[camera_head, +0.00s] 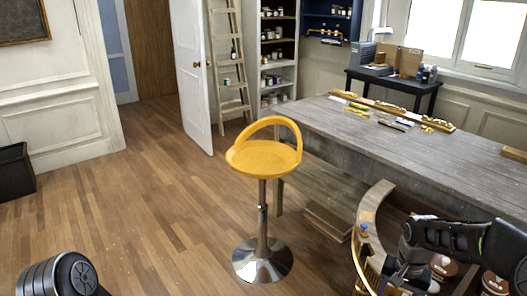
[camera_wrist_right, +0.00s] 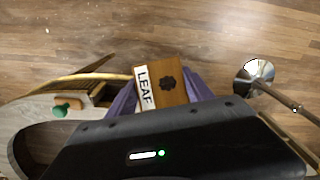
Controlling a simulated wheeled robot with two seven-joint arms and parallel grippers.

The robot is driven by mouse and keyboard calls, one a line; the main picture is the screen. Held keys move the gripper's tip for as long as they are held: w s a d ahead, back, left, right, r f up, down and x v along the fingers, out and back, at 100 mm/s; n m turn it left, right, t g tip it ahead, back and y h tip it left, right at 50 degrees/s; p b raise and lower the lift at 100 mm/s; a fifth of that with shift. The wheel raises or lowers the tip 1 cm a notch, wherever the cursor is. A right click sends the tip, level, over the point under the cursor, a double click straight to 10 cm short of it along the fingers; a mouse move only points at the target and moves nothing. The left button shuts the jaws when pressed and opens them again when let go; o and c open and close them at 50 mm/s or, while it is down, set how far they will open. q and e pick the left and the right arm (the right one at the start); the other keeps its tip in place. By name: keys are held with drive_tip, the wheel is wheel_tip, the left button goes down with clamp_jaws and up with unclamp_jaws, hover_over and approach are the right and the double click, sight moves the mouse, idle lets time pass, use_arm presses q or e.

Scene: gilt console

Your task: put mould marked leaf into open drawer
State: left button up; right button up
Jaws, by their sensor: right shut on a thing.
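The mould marked LEAF (camera_wrist_right: 172,94) is a wooden block with a white label and a dark leaf-like shape. In the right wrist view it sits between the purple fingers of my right gripper (camera_wrist_right: 157,91), which is shut on it. My right arm reaches over the curved gilt console (camera_head: 374,198) at the lower right of the head view. The console's pale top (camera_wrist_right: 28,109) also shows at the left of the wrist view, beside the gripper. I cannot clearly make out the open drawer. My left gripper is out of view; only part of that arm shows.
A green-knobbed item (camera_wrist_right: 62,110) is on the console top. A yellow stool (camera_head: 265,157) with a chrome base stands left of the console. A long grey workbench (camera_head: 400,160) with tools lies behind.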

drive_tip(key=a+f+n, duration=0.1)
drive_tip(key=w+a+f+n, duration=0.1)
drive_tip(key=f, duration=0.1)
drive_tip(key=shift+w+a, duration=0.1)
drive_tip(key=shift+a, duration=0.1)
drive_tip(key=a+f+n, duration=0.2)
drive_tip(key=a+f, duration=0.1)
drive_tip(key=a, duration=0.4)
drive_tip(key=s+a+f+n, duration=0.1)
drive_tip(key=a+f+n, duration=0.2)
drive_tip(key=a, duration=0.5)
drive_tip(key=shift+s, duration=0.2)
drive_tip(key=shift+f, duration=0.1)
